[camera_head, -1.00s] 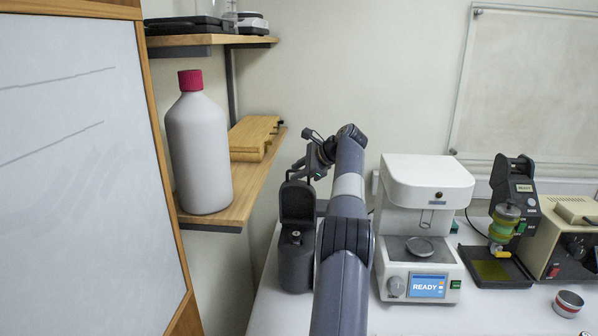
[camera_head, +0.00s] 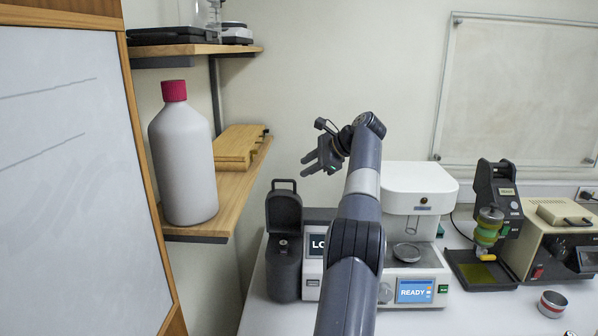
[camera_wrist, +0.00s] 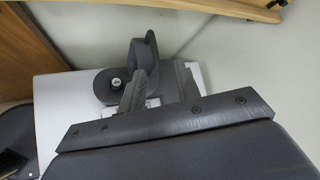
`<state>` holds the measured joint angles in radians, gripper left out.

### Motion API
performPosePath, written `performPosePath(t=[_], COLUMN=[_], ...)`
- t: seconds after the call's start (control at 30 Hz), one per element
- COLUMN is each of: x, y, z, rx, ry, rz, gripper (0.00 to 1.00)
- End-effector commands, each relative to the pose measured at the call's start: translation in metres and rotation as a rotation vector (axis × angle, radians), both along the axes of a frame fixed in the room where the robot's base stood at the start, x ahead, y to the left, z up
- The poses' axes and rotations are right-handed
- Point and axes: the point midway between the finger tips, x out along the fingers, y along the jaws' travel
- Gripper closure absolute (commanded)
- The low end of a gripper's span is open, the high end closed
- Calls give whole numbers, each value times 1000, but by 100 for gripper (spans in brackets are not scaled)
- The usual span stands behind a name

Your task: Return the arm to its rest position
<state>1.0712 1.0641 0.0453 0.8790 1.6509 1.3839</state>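My grey arm (camera_head: 348,285) reaches up and forward over the bench in the head view. My gripper (camera_head: 309,163) is at its far end, up in the air, above and behind the dark lidded canister (camera_head: 284,262) in the picture. Its fingers are apart with nothing between them. In the wrist view my gripper (camera_wrist: 160,70) also shows two spread, empty fingers, with the open canister (camera_wrist: 113,88) and its small metal knob below and beyond them.
A white bottle (camera_head: 184,160) with a red cap and a wooden block (camera_head: 237,147) stand on the left shelf (camera_head: 225,205). On the bench are a white tester (camera_head: 419,187) reading READY, a dark device (camera_head: 497,185) and a small tin (camera_head: 552,303). A whiteboard (camera_head: 70,200) stands at left.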

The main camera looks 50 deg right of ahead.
Motion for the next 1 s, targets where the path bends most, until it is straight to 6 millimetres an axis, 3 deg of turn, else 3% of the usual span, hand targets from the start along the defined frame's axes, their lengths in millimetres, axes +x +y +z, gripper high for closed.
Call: performPosePath(t=[0.5, 1.0], x=[2, 69], y=[1, 16], z=[-1, -54], rx=[0, 2], ry=[0, 4], rz=[2, 4], gripper=[69, 69])
